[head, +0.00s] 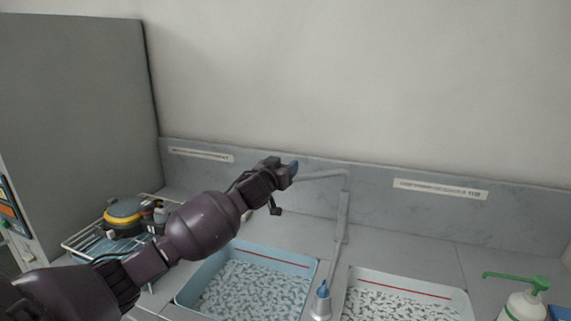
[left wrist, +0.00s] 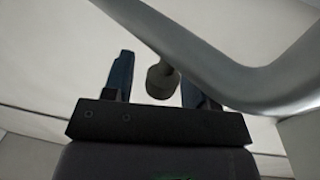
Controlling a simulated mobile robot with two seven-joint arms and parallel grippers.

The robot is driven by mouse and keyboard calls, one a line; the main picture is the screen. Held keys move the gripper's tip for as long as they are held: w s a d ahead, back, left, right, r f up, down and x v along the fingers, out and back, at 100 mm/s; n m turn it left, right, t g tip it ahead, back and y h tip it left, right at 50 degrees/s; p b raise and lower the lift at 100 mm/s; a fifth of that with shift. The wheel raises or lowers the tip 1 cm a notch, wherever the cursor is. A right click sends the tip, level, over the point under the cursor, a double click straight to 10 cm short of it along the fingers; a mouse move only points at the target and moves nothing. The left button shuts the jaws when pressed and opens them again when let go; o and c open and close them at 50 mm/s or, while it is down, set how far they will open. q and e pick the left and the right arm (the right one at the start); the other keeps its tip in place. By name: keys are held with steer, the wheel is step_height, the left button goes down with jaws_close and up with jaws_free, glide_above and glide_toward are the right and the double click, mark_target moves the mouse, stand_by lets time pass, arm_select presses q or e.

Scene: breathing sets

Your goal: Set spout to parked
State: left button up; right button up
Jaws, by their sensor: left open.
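The spout (head: 322,175) is a grey bent pipe. It reaches left from the top of a vertical post (head: 342,215) behind the two basins, and its free end is over the left basin side. My left gripper (head: 285,170) is at that free end, partly covering it. In the left wrist view the spout arm (left wrist: 225,75) crosses the upper right, and its short nozzle (left wrist: 162,80) hangs between my two blue fingers (left wrist: 160,88). The jaws are open, with gaps beside the nozzle; contact cannot be told. My right gripper is not in view.
A blue basin (head: 186,299) and a white basin (head: 455,300) hold foamy water. Between them stands a grey fixture with a blue top (head: 322,300). A wire rack (head: 80,240) with a yellow-and-black item is left; a green pump bottle (head: 522,305) is right. A backsplash (head: 375,200) runs behind.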

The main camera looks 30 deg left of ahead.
arm_select(q)
steer(key=shift+w, duration=0.5)
steer(key=shift+c, duration=0.4)
jaws_close()
